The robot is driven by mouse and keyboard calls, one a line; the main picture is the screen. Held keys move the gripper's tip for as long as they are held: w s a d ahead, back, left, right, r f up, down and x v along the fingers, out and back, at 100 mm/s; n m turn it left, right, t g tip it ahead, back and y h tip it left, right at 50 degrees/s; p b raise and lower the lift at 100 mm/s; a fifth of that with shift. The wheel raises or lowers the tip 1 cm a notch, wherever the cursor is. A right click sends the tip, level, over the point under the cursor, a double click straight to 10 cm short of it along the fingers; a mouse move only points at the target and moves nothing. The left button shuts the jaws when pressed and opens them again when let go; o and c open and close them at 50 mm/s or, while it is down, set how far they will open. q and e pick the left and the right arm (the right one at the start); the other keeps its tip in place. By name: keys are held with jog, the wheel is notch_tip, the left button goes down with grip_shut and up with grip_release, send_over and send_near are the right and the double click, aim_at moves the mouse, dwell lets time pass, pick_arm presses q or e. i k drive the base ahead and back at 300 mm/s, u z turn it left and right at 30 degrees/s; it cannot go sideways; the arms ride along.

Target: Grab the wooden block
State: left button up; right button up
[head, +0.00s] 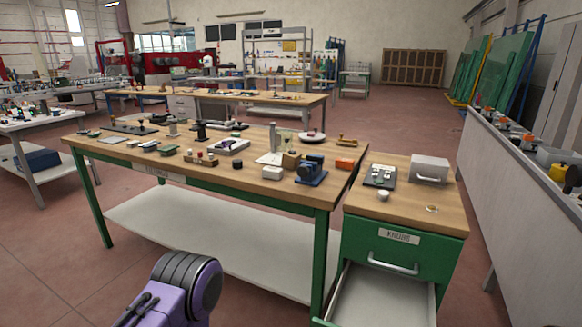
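A small brown block (291,159) that looks wooden stands near the right end of the green-legged workbench (225,185). It is just left of a blue device (311,172) and behind a pale yellow-white block (272,173). A low wooden piece with small knobs (201,159) lies farther left on the same bench; I cannot tell which of the two is the task's block. A purple and dark grey link of my own arm shows at the bottom edge. Neither of my grippers is in view.
A green drawer cabinet (402,246) adjoins the bench at right, its lower drawer (380,297) pulled open. On its top are a grey box (429,169) and small parts. A long grey counter (515,215) stands at far right. Red floor at left front is free.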

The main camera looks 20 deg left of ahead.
aim_at(290, 158)
jog(key=k, duration=0.25)
jog(key=u, duration=1.95)
jog(key=i, duration=1.25)
jog(key=z, duration=0.3)
